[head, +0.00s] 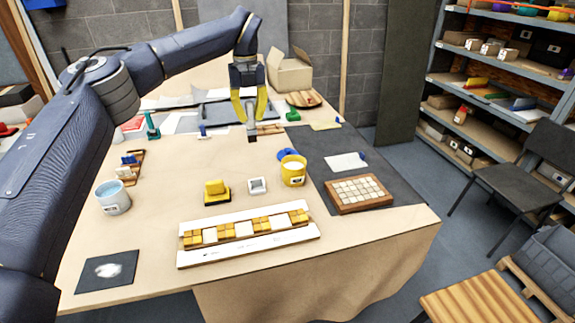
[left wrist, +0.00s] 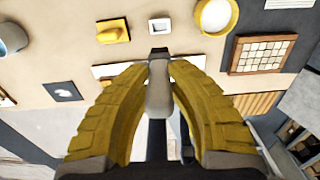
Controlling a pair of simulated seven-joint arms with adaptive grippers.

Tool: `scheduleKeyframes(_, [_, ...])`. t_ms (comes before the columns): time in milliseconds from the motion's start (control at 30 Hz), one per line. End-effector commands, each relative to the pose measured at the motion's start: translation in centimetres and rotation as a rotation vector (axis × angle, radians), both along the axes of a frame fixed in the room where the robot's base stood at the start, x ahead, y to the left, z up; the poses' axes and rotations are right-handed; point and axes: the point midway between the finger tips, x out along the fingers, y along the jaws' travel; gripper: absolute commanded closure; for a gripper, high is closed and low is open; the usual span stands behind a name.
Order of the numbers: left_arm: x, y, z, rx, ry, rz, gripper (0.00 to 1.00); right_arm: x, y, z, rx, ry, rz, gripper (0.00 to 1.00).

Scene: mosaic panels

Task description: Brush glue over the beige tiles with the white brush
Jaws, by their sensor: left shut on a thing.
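My left gripper (head: 250,106) points down above the back middle of the table. Its yellow fingers are shut on a pale grey-white brush (head: 252,128) with a dark lower end. In the left wrist view the brush (left wrist: 158,90) sits between the fingers. A long white panel (head: 248,252) at the front carries a row of yellow and beige tiles (head: 244,229). A wooden tray (head: 333,207) of beige tiles (head: 360,189) is at the right. A yellow pot (head: 293,176) with white contents stands between gripper and panel. My right gripper is not in view.
A yellow block tool (head: 216,191) and a small white square frame (head: 257,186) lie behind the panel. A blue-grey pot (head: 113,198) and a dark card with a white smear (head: 107,271) are at the left. A blue ring (head: 290,155) lies behind the yellow pot.

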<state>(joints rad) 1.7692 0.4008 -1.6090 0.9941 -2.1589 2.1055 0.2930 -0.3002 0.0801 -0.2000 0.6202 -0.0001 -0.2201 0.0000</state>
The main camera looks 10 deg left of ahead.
Motion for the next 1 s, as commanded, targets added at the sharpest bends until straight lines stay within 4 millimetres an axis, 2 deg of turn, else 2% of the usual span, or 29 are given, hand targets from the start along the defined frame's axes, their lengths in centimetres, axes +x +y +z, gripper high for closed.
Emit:
scheduleKeyframes(267, [-0.1,0.1,-0.3,-0.008,-0.009,-0.001,1.00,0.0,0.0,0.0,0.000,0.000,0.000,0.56])
scheduleKeyframes(400, [-0.4,-0.3,-2.2,-0.031,-0.036,-0.008,1.00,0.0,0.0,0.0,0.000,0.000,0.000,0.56])
scheduleKeyframes(567, [-1.0,-3.2,-5.9,-0.069,-0.081,-0.056,1.00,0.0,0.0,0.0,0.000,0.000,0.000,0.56])
scheduleKeyframes(733, [0.2,-7.3,-9.2,-0.114,-0.133,-0.089,1.00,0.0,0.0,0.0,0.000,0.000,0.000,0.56])
scheduleKeyframes(867, [2.4,-9.9,-9.3,-0.148,-0.185,-0.070,1.00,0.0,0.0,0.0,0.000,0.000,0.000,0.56])
scheduleKeyframes(1000, [4.5,-10.4,-7.8,-0.171,-0.227,-0.032,1.00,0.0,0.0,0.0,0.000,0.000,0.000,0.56])
